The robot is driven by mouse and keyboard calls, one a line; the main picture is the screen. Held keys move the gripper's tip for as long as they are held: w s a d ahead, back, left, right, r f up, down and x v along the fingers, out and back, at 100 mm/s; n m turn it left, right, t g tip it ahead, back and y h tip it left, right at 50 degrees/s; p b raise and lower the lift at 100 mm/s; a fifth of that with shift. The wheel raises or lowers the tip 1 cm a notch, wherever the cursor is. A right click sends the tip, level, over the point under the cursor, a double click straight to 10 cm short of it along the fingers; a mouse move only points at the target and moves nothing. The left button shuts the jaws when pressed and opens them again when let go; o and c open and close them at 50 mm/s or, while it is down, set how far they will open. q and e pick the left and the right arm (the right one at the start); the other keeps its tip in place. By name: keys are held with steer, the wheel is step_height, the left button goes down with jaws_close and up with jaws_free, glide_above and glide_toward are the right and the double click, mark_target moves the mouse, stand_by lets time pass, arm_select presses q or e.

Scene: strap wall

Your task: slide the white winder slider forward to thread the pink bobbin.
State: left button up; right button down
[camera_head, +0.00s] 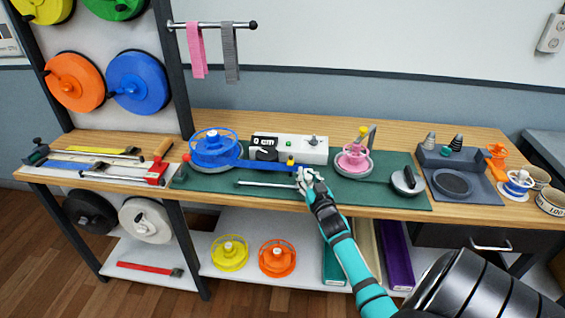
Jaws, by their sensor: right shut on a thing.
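The pink bobbin (354,158) stands on the green mat, right of the white winder box (301,149). A small yellow-topped part (290,160) is at the box's front; I cannot tell whether it belongs to the white slider, which I cannot pick out clearly. A blue strap (262,164) runs right from the blue bobbin (214,148) to my right gripper (305,178). This gripper is shut, seemingly on the strap's end, left of and in front of the pink bobbin. Its fingers hide the end. My left gripper is not in view.
A thin metal rod (265,184) lies on the green mat (215,182) left of my gripper. A round grey tool (405,180) and a dark tray (450,186) are to the right. Tools lie on the left bench. Yellow and orange bobbins stand on the shelf below.

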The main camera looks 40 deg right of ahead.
steer(key=shift+s+d+f+p, duration=0.15)
steer(key=shift+s+d, duration=0.25)
steer(key=shift+s, duration=0.2)
steer(key=shift+s+d+f+p, duration=0.1)
steer(key=shift+s+d+f, duration=0.1)
steer(key=shift+s+d, duration=0.3)
steer(key=shift+s+d+f+p, duration=0.15)
steer(key=shift+s+d, duration=0.15)
steer(key=shift+s, duration=0.4)
steer(key=c, duration=1.4)
jaws_free()
steer(key=shift+s, duration=0.15)
steer(key=shift+c, duration=0.2)
steer(key=o, duration=0.4)
steer(key=shift+s+d+r, duration=0.1)
steer(key=shift+s+r, duration=0.1)
steer(key=shift+r, duration=0.1)
steer(key=shift+w, duration=0.15)
steer(key=v, duration=1.2)
